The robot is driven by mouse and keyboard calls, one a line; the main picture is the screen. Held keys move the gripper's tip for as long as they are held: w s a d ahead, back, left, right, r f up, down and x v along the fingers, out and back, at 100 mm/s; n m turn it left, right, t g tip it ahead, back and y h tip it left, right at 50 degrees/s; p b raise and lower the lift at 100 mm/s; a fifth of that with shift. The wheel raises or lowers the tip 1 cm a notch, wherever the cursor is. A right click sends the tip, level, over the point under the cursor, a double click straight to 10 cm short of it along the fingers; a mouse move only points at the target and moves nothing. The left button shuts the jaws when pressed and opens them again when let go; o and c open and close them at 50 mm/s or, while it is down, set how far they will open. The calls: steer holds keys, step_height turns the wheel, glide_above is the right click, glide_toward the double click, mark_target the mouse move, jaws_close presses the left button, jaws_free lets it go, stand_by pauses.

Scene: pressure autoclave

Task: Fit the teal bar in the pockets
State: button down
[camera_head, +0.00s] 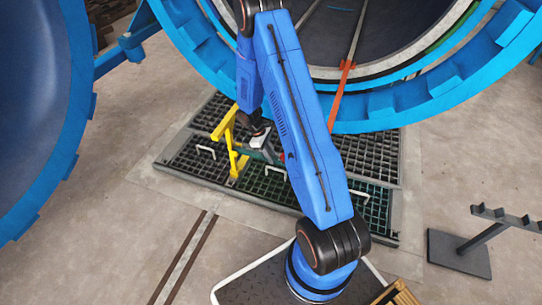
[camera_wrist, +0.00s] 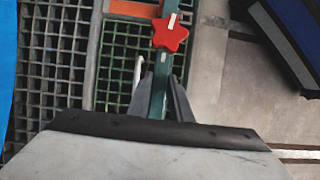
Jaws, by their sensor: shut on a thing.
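The teal bar (camera_wrist: 158,98) runs up the wrist view between my two fingers, with a red star knob (camera_wrist: 170,34) on it farther along. My gripper (camera_wrist: 160,85) is shut on the bar, and the palm hides its near end. In the head view my gripper (camera_head: 261,141) is low over the floor grating, just right of a yellow frame (camera_head: 234,160). There the bar is small and mostly hidden by my arm, with a bit of red (camera_head: 282,156) beside the arm. I cannot make out the pockets clearly.
Dark floor grating (camera_head: 200,165) with pale handles lies below. The big blue autoclave ring (camera_head: 385,108) stands behind, with an orange strip (camera_head: 340,95) at its mouth. The blue door (camera_head: 35,110) is at left. A grey notched stand (camera_head: 460,250) is at right. Concrete floor is clear at left.

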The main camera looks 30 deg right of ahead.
steer(key=c, duration=1.5)
jaws_free()
steer(key=shift+c, duration=0.2)
steer(key=v, duration=1.7)
steer(key=shift+r, duration=0.15)
